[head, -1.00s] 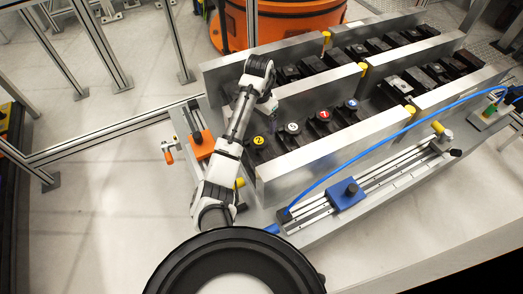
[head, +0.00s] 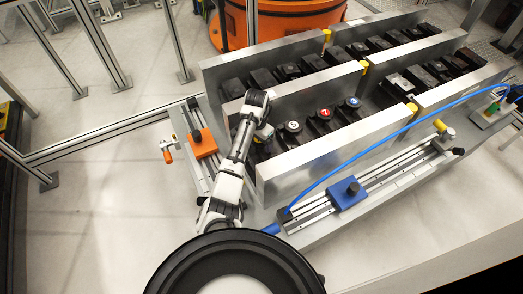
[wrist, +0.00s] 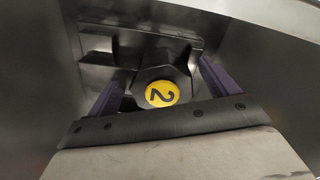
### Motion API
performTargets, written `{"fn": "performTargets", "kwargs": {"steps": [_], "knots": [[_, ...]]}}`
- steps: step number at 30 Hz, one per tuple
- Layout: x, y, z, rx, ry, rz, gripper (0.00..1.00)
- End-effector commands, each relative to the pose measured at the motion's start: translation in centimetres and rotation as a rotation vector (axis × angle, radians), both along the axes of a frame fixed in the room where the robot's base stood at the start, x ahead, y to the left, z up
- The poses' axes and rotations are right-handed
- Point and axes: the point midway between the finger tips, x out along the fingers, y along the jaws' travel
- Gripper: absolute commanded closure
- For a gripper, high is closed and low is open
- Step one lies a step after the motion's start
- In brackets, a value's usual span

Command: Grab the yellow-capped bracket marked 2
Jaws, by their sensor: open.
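The bracket with the yellow cap marked 2 (wrist: 161,93) is a dark part with a knob-like top, seen close up in the wrist view. My gripper (wrist: 160,75) is open, with one purple finger on each side of the knob. Whether the fingers touch it I cannot tell. In the head view my gripper (head: 264,131) is down in the front left bay, over the bracket's place, and hides the yellow cap.
Brackets with a white cap (head: 292,126), a red cap (head: 324,113) and a blue cap (head: 353,102) stand in a row to the right. Tall metal walls (head: 335,150) flank the row. A blue hose (head: 385,135) arches in front.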

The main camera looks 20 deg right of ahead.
Motion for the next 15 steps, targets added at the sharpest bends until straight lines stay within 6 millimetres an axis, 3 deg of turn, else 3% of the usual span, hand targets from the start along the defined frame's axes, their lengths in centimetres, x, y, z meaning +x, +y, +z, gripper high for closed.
{"fn": "performTargets", "kwargs": {"steps": [8, 15], "knots": [[0.03, 0.03, -0.4, 0.0, -0.001, 0.001, 0.14], [0.02, 0.03, -0.37, 0.0, -0.001, 0.001, 0.45]]}}
